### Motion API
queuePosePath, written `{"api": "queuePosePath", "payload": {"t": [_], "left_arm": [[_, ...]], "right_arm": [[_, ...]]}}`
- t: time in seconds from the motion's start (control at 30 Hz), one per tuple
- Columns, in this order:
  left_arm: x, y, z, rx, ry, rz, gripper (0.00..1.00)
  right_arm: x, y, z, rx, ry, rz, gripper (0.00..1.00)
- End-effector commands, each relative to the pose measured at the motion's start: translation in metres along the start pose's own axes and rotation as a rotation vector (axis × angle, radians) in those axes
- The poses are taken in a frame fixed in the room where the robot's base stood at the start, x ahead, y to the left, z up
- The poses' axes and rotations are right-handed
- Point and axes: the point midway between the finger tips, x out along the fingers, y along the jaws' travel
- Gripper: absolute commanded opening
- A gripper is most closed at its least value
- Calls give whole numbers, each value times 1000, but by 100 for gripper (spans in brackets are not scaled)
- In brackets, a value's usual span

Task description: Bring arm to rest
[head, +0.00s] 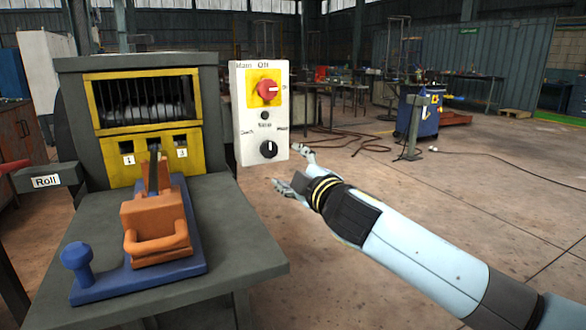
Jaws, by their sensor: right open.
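My right gripper (291,170) is open and empty. It is just below and to the right of the white control panel (257,130), close to its lower right corner. Whether a finger touches the panel I cannot tell. The panel carries a red rotary switch (266,90) on a yellow plate and a black knob (268,150) below it. My right arm (420,254) reaches in from the lower right. My left gripper is not in view.
A grey machine table (245,242) stands at the left. It bears a blue base (180,273) with an orange handled block (155,220). A yellow-framed barred window (145,100) is behind them. A lever labelled Roll (46,181) sticks out left. The floor on the right is open, with a blue cart (418,115) further back.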

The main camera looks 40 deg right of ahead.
Motion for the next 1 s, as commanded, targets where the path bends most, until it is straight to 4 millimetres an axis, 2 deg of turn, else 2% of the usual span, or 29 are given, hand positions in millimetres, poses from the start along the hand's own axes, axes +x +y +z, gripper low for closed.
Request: {"api": "queuePosePath", "payload": {"t": [0.33,0.47,0.57,0.63,0.7,0.77,0.8,0.87,0.9,0.97,1.0], "left_arm": [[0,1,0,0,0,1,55],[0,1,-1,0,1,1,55],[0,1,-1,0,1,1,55],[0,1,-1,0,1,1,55],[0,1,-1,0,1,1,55],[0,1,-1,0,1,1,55],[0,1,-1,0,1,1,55],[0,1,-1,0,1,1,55],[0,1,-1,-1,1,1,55],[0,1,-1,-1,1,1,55],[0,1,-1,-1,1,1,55]], "right_arm": [[0,-1,1,-1,-1,-2,64],[-11,-26,13,9,-31,-46,64],[-23,-75,44,29,-100,-133,64],[-39,-121,72,59,-164,-219,64],[-60,-168,102,97,-233,-308,64],[-83,-207,126,130,-294,-381,64],[-100,-233,141,155,-335,-429,64],[-129,-269,163,190,-399,-498,64],[-150,-292,176,215,-443,-543,64],[-184,-324,195,253,-509,-606,64],[-208,-345,207,278,-555,-647,64]]}}
